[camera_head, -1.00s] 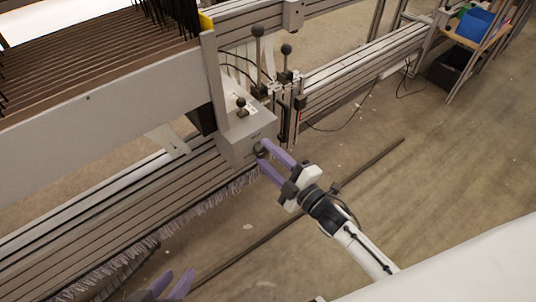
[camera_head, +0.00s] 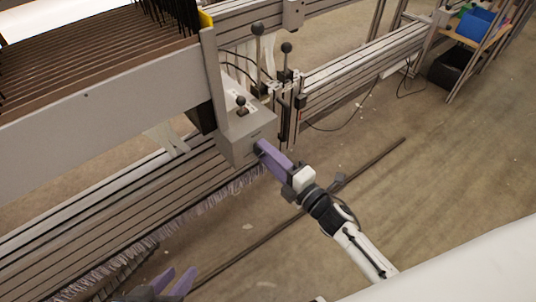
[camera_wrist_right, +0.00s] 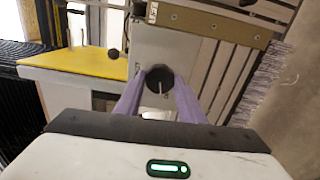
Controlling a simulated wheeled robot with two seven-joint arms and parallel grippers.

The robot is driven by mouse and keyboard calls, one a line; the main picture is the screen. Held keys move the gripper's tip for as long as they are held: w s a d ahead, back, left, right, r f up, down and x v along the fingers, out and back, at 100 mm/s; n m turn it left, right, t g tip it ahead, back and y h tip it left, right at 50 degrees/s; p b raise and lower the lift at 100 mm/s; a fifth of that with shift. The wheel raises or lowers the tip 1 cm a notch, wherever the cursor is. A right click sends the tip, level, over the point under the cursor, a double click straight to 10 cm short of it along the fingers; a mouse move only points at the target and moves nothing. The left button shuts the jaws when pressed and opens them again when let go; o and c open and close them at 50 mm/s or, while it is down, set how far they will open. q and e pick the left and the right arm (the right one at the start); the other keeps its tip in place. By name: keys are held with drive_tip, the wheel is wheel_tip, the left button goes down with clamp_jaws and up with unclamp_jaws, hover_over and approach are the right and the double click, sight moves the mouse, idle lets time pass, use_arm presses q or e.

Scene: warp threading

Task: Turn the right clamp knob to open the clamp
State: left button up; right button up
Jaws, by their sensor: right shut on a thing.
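The right clamp knob is a dark round knob (camera_wrist_right: 160,78) on the face of a grey clamp box (camera_head: 243,135) at the end of the loom beam. In the head view the knob is mostly hidden by my fingers. My right gripper (camera_head: 260,148) has its purple fingers shut on the knob. In the right wrist view the fingertips (camera_wrist_right: 158,88) sit on either side of the knob. My left gripper (camera_head: 177,283) is at the bottom left of the head view, its purple fingers apart and empty, away from the clamp.
Levers with black ball tips (camera_head: 257,30) stand behind the box, and a small ball-tipped lever (camera_head: 241,102) sits on top of it. A long dark rod (camera_head: 370,164) lies on the floor. Shelves with a blue bin (camera_head: 476,24) stand far right.

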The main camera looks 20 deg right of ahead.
use_arm(q)
drive_tip(key=shift+f, duration=0.1)
use_arm(e)
drive_tip(key=o, duration=1)
use_arm(q)
drive_tip(key=shift+s+a+f, duration=0.15)
drive_tip(key=shift+s+f, duration=0.05)
drive_tip(key=shift+s, duration=0.05)
use_arm(e)
drive_tip(key=shift+o, duration=0.2)
use_arm(q)
drive_tip(key=shift+s+a+r+n+t+y+p, duration=0.15)
drive_tip(key=shift+a+r+n+t+y+p, duration=0.2)
drive_tip(key=shift+a+r+p, duration=0.5)
use_arm(e)
drive_tip(key=v, duration=1)
drive_tip(key=shift+s, duration=0.2)
use_arm(q)
drive_tip(key=shift+d+f, duration=0.15)
drive_tip(key=shift+d, duration=0.15)
